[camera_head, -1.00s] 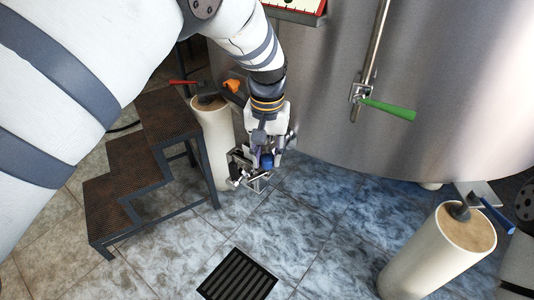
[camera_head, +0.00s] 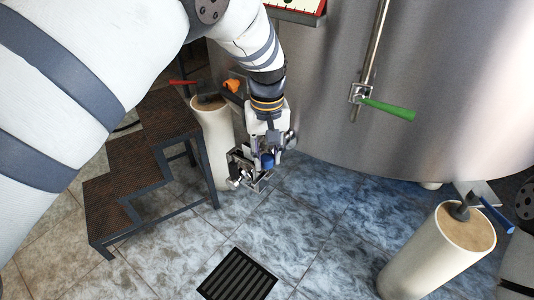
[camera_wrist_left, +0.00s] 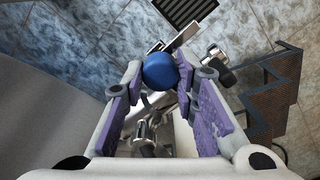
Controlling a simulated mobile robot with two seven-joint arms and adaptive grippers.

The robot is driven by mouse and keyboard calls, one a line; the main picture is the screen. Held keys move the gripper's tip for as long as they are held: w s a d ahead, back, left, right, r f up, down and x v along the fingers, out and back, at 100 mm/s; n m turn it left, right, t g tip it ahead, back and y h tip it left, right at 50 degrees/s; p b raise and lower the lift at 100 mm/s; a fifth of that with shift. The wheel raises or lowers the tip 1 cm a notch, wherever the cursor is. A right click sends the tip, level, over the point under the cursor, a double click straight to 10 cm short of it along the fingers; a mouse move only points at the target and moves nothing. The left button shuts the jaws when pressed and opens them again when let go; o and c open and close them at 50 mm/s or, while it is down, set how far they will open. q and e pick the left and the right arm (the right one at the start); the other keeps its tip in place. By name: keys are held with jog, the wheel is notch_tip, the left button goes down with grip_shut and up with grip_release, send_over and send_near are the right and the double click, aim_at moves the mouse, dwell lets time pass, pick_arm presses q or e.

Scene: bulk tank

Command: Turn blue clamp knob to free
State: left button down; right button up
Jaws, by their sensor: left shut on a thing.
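The blue clamp knob (camera_wrist_left: 160,71) shows in the left wrist view as a round blue ball between the purple-padded fingers of my left gripper (camera_wrist_left: 161,84). The fingers are shut on it from both sides. In the head view the knob (camera_head: 267,161) is a small blue spot at the end of my left gripper (camera_head: 262,157). The metal clamp fitting (camera_head: 241,168) sits right beside and below the fingers, in front of the tank wall. The gripper hides part of the clamp.
The steel tank (camera_head: 440,80) fills the back right, with a green-handled lever (camera_head: 388,109) on a pipe. A dark step stool (camera_head: 112,192) stands at the left, beside a cream cylinder (camera_head: 213,140). Another cream cylinder (camera_head: 432,258) with a blue lever stands at the lower right.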

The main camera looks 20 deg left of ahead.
aim_at(267, 158)
pick_arm(q)
jog(key=shift+f, duration=0.1)
jog(key=c, duration=1.3)
grip_release()
notch_tip(267, 158, up, 12)
jog(key=shift+r, duration=0.1)
